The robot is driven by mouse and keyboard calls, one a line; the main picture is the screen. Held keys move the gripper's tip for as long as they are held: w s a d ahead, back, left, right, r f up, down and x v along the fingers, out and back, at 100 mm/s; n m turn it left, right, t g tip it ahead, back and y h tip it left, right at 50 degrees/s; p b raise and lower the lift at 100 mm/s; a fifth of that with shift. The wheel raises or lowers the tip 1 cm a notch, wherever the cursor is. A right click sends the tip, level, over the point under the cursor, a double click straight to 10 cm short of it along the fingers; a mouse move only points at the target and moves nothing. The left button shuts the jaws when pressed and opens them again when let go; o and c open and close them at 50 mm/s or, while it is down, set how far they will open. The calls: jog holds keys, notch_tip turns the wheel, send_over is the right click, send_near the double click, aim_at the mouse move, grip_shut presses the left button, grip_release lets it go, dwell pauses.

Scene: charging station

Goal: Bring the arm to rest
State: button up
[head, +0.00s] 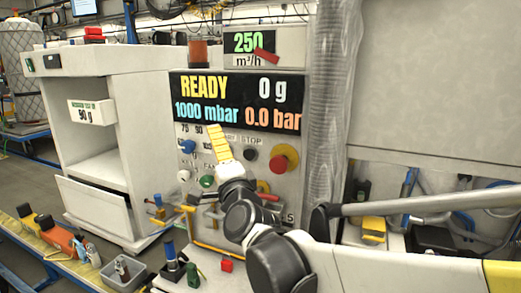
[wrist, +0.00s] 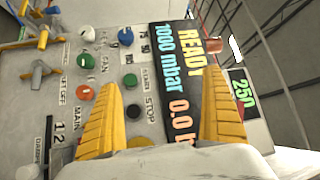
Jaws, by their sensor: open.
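My gripper (head: 216,140) is raised in front of the charging station's control panel, just below its display, in the head view. Its yellow ribbed fingers stand apart with nothing between them in the wrist view (wrist: 160,80). My arm reaches in from the lower right, its dark joints bent in front of the panel. The display (head: 238,101) reads READY, 0 g, 1000 mbar and 0.0 bar. It also shows, turned sideways, in the wrist view (wrist: 181,60). Whether the fingers touch the panel cannot be told.
A red emergency knob (head: 284,158) sticks out right of my gripper. A clear ribbed hose (head: 331,90) hangs beside the panel. A white cabinet (head: 98,150) with a partly open drawer stands left. A grey bin (head: 123,272) and small tools crowd the bench front.

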jog(key=s+d+f+n+g+h, duration=0.3)
jog(key=s+d+f+n+g, duration=0.2)
jog(key=s+d+f, duration=0.6)
jog(key=s+d+f+n+g+h, duration=0.4)
jog(key=s+d+f+n+g, duration=0.2)
jog(key=s+d+f, duration=0.6)
jog(key=s+d+n, duration=0.1)
jog(key=s+d, duration=0.3)
jog(key=d, duration=0.2)
jog(key=shift+s+d+f+n, duration=0.2)
jog(key=shift+n, duration=0.1)
